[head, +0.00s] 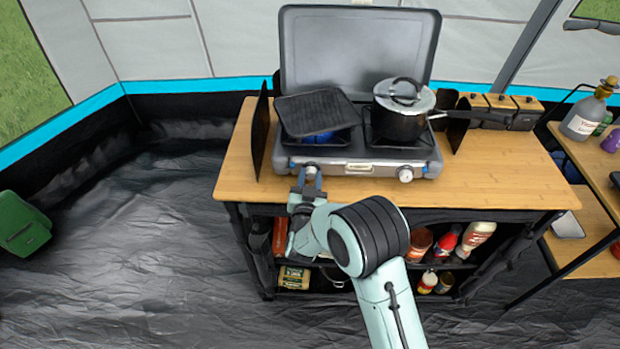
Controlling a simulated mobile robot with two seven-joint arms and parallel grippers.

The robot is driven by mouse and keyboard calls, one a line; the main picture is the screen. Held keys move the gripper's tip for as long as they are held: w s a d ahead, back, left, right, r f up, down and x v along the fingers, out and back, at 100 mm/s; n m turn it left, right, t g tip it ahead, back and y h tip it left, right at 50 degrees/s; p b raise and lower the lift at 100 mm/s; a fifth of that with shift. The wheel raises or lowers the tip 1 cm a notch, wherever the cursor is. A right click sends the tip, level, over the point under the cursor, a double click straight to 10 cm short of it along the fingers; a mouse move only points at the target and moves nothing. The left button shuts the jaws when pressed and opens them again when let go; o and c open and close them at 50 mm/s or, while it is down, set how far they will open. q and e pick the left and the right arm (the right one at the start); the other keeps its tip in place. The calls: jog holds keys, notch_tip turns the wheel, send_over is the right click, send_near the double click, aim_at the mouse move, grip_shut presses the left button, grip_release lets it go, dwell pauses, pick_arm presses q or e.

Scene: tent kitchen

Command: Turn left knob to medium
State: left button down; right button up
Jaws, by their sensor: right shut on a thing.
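A grey two-burner camp stove (345,158) with its lid raised stands on the wooden table. Its left knob (311,169) is at the front left, between the fingers of my right gripper (310,178). The gripper is shut on the knob, and the fingers hide much of it, so its setting cannot be read. The right knob (405,174) is on the front right and clear of the gripper. My left gripper is not in view.
A black griddle (317,111) lies tilted over the left burner. A lidded pot (401,110) stands on the right burner. The wooden table (510,170) has bare room to the right. Bottles and cans sit on the shelf below, behind my arm. A second table (588,172) stands at the right.

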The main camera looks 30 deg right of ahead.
jog(key=shift+n, duration=0.3)
jog(key=n, duration=0.3)
jog(key=shift+n+p, duration=0.3)
jog(key=shift+p, duration=0.1)
jog(key=shift+f+n+p, duration=0.1)
jog(key=shift+n+p, duration=0.35)
jog(key=shift+n, duration=1.35)
jog(key=o, duration=1)
jog(key=shift+o, duration=0.2)
jog(key=b+v, duration=0.1)
jog(key=v, duration=1.2)
jog(key=shift+s+a+f, duration=0.2)
